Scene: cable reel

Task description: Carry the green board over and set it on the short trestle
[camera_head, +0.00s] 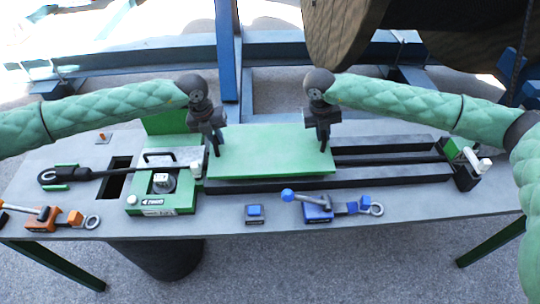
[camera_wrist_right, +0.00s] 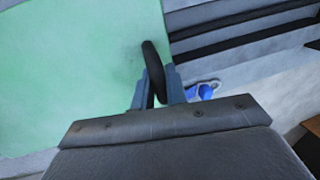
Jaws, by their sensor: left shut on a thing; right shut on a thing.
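The green board (camera_head: 270,152) is a flat, light green rectangle at the middle of the bench, over the dark rails. I cannot tell whether it rests on them or hangs just above. My left gripper (camera_head: 216,150) is shut on its left edge. My right gripper (camera_head: 325,147) is shut on its right edge. In the right wrist view the board (camera_wrist_right: 75,70) fills the left side, and the right gripper's fingers (camera_wrist_right: 156,85) are at its edge. I cannot make out a short trestle in either view.
The grey bench (camera_head: 400,205) holds a green clamp base (camera_head: 180,197), an orange clamp (camera_head: 68,219), a blue clamp (camera_head: 318,212) and a small blue block (camera_head: 255,213). Dark rails (camera_head: 400,175) run right of the board. A large wooden reel (camera_head: 343,30) stands behind.

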